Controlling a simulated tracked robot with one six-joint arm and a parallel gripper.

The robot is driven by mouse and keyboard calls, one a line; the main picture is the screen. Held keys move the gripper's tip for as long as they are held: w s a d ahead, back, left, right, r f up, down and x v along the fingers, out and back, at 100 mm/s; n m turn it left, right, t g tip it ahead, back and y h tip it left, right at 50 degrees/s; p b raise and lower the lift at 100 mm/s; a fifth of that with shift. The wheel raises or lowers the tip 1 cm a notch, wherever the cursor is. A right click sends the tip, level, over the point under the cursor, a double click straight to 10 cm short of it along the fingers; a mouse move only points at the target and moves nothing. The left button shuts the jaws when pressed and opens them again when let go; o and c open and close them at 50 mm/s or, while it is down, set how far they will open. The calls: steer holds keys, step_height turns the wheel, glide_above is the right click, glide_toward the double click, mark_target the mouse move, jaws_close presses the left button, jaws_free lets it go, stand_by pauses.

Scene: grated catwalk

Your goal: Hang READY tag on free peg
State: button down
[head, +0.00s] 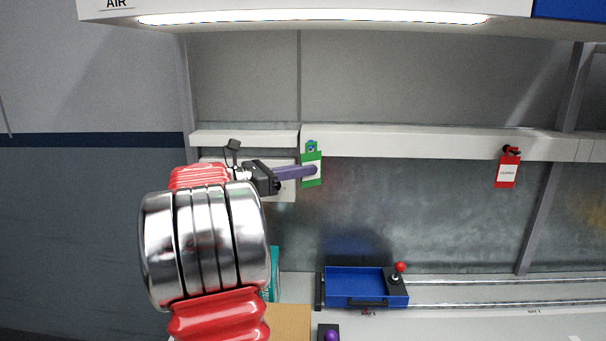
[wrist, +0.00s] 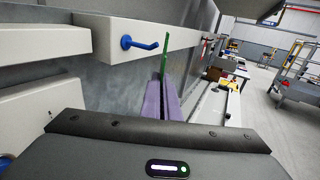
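The green tag (head: 312,178), with a white label too small to read, stands upright in my gripper (head: 313,170) in front of the pale rail. In the wrist view the purple fingers of my gripper (wrist: 165,88) are shut on the tag (wrist: 167,48), seen edge-on. A bare blue peg (wrist: 140,43) sticks out of the rail; its tip points at the tag's upper part, with a small gap showing. In the head view a bit of blue peg (head: 311,148) shows at the tag's top hole. I cannot tell there whether it passes through.
A red tag (head: 507,172) hangs from the rail (head: 420,143) farther right. Below are a blue tray (head: 350,286) and a red-knobbed lever (head: 400,268). A lit hood (head: 310,17) overhangs above. The wall between the tags is clear.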

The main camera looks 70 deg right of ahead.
steer(key=shift+w+d+f, duration=0.15)
steer(key=shift+d, duration=0.55)
steer(key=shift+w+d+f, duration=0.2)
steer(key=shift+d, duration=0.55)
steer(key=shift+w+d+f, duration=0.15)
steer(key=shift+d, duration=0.55)
steer(key=c, duration=2.5)
jaws_free()
steer(key=o, duration=0.6)
steer(key=shift+c, duration=0.2)
steer(key=shift+f, duration=0.1)
steer(key=v, duration=1.3)
steer(key=shift+w+a, duration=0.2)
steer(key=shift+w, duration=0.15)
